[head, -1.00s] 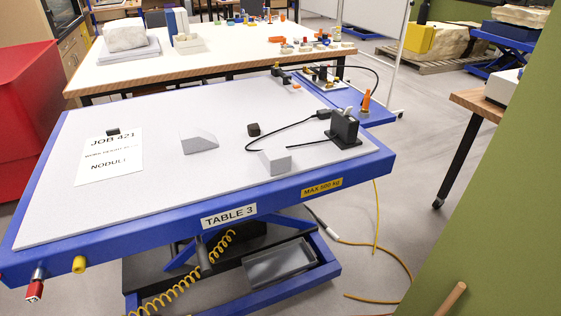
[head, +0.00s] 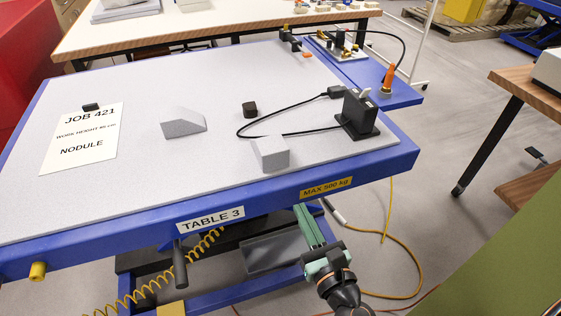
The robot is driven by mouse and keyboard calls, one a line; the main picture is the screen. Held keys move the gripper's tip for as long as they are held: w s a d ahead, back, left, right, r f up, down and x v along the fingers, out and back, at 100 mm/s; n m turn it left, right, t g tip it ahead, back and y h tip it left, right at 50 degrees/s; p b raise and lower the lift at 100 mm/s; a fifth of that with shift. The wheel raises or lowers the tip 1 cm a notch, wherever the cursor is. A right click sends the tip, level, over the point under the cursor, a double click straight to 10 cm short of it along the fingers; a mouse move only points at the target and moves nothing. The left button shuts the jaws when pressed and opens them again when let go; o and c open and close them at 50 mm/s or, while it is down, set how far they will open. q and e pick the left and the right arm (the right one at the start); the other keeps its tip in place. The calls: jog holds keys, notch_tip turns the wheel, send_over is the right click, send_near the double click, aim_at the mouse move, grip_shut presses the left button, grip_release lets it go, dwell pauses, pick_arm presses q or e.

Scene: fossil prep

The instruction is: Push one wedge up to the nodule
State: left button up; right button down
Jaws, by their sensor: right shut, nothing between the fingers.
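A grey wedge (head: 183,123) with a sloped top lies on the light grey top of table 3 (head: 225,75), left of centre. A second pale grey block (head: 270,153) sits near the front edge; I cannot tell whether it is also a wedge. A small dark block (head: 249,110) stands between and behind them. I cannot identify the nodule for sure; the word is printed on a paper sheet (head: 82,138). My right gripper (head: 303,210), with green fingers, is shut and empty in front of the table, apart from everything on it. My left gripper is out of view.
A black device (head: 359,113) with a looping black cable stands at the table's right. A small dark piece (head: 91,107) rests at the sheet's top edge. A blue side shelf (head: 375,85) holds fittings. A wooden bench (head: 510,130) stands to the right.

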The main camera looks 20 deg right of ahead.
jog(key=p, duration=0.2)
send_near(271, 149)
jog(key=w, duration=0.1)
jog(key=w+f, duration=0.2)
jog(key=shift+w+d+f, duration=0.1)
jog(key=shift+w+d, duration=0.2)
jog(key=shift+w, duration=0.85)
jog(key=w, duration=0.7)
jog(key=shift+w+a+f+b, duration=0.1)
jog(key=shift+a+b, duration=0.05)
jog(key=shift+b, duration=0.2)
